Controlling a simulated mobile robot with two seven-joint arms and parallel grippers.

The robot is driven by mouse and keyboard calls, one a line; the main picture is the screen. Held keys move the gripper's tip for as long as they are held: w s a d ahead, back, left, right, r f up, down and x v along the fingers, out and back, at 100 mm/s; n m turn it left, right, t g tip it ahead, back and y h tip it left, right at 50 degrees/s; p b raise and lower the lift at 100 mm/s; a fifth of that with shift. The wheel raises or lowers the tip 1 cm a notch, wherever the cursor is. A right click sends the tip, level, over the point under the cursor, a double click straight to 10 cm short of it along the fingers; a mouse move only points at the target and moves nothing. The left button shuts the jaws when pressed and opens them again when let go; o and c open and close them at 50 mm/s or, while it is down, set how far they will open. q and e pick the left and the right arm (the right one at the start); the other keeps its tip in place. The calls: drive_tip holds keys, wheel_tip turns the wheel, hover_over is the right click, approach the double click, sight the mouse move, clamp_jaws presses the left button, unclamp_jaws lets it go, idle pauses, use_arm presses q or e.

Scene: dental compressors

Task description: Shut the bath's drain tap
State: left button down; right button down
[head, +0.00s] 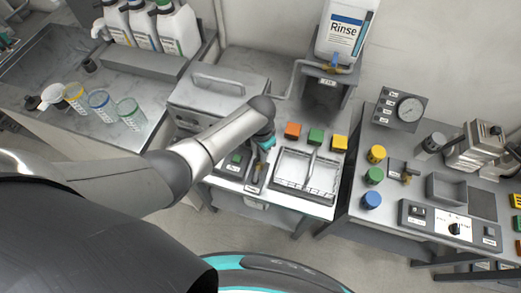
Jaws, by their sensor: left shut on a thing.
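The bath (218,88) is a grey metal box with a handled lid, at the middle of the head view. What looks like its drain tap (257,168), small with a brass-coloured part, sits at the bath's front right. My left gripper (264,146), with teal fingers, points down at the tap and is shut on it. The fingertips and the tap's handle are largely covered, so the handle's angle cannot be told. My right gripper is not in view.
A wire-framed tray (305,195) lies right of the tap, with orange (293,130), green and yellow blocks behind it. A Rinse bottle (345,30) stands on a raised stand. The right bench holds a gauge (409,109) and coloured knobs. Several beakers stand on the left counter.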

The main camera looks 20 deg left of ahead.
use_arm(q)
drive_tip(key=m+p, duration=0.1)
drive_tip(key=m, duration=0.4)
drive_tip(key=shift+m, duration=0.3)
drive_tip(key=m, duration=0.6)
idle(0.4)
drive_tip(key=c, duration=0.8)
unclamp_jaws()
drive_tip(key=shift+c, duration=0.2)
drive_tip(key=shift+r, duration=0.55)
wheel_tip(320, 180, up, 14)
drive_tip(key=p, duration=0.3)
